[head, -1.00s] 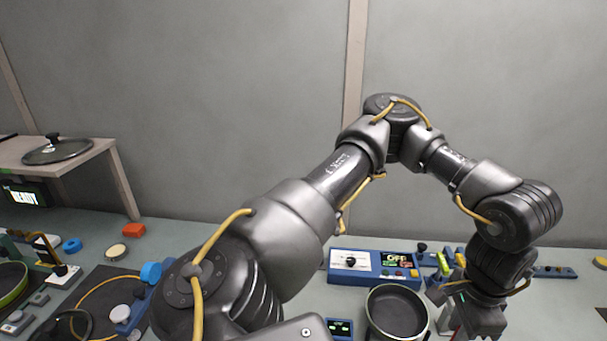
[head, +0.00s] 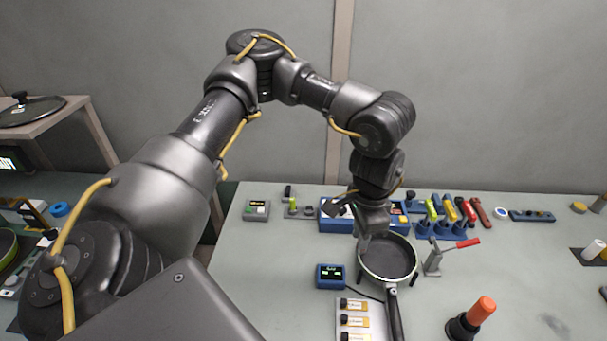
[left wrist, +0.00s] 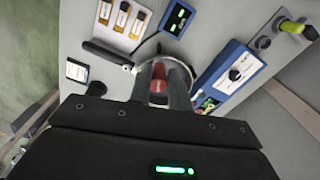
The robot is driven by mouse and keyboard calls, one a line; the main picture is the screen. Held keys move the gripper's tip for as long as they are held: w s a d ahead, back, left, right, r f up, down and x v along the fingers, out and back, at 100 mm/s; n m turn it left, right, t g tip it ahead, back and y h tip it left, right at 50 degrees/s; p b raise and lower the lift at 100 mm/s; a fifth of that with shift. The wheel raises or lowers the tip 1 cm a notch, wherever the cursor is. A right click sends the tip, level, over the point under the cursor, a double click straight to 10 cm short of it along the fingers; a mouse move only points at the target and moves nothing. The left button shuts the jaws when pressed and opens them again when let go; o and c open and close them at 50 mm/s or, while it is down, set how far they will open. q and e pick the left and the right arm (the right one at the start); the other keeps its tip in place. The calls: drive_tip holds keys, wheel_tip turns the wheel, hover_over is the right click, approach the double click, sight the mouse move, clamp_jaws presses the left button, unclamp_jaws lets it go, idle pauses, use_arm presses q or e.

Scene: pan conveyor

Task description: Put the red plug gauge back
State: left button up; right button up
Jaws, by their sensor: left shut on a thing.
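In the left wrist view, my left gripper (left wrist: 163,82) is shut on a red piece, which looks like the red plug gauge (left wrist: 158,72). In the head view, my left gripper (head: 364,238) hangs beside the left rim of the dark pan (head: 388,262); the held gauge is hidden there. The pan's rim shows behind the fingers in the wrist view. A blue rack (head: 453,230) with green, yellow and red handles stands right of the gripper. My right gripper is not in view.
A red-handled clamp (head: 436,258) stands right of the pan. An orange-topped post (head: 477,314) is nearer. A blue display box (head: 331,276) and a tray of labelled bottles (head: 352,310) are left of the pan handle. A blue control panel (head: 338,224) stands behind. Table right of the clamp is mostly clear.

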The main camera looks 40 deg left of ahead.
use_arm(q)
drive_tip(key=w+a+f+n+b, duration=0.2)
drive_tip(key=w+a+f+n, duration=0.1)
drive_tip(key=a+n, duration=0.5)
drive_tip(key=w+a+f+n+b, duration=0.3)
drive_tip(key=a+n, duration=0.5)
drive_tip(key=n, duration=0.4)
drive_tip(key=w+a+f+n+b, duration=0.2)
drive_tip(key=w+a+f+n, duration=0.3)
drive_tip(key=a+n, duration=0.3)
drive_tip(key=shift+w+a+n+b, duration=0.1)
drive_tip(key=shift+w+n+b, duration=0.15)
drive_tip(key=shift+n, duration=0.55)
drive_tip(key=shift+w+a+n+b, duration=0.15)
drive_tip(key=shift+w+n, duration=0.1)
drive_tip(key=shift+n, duration=0.55)
drive_tip(key=shift+a+f, duration=0.25)
drive_tip(key=shift+f, duration=0.05)
